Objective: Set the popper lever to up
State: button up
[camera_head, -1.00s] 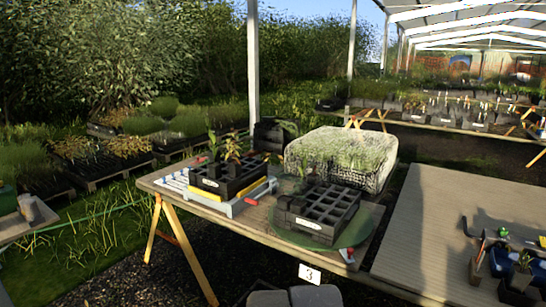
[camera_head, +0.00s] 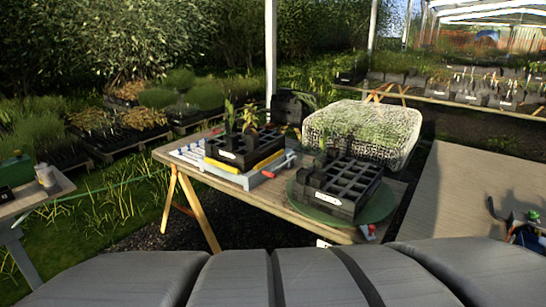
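The popper appears to be the pale grey frame (camera_head: 190,155) with blue-tipped pegs on the left of the wooden table. My gripper is outside the picture; large grey parts, probably my arm, fill the bottom edge.
A second black cell tray (camera_head: 312,200) stands on a round green turntable (camera_head: 377,205), with a red piece (camera_head: 371,229) at its edge. Another table (camera_head: 425,205) is at right, and a small bench (camera_head: 60,184) at left.

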aim_at(271, 174)
jog(key=i+u, duration=0.25)
jog(key=i, duration=0.2)
jog(key=i+l+u, duration=0.15)
jog(key=i+u, duration=0.15)
jog(key=i, duration=0.15)
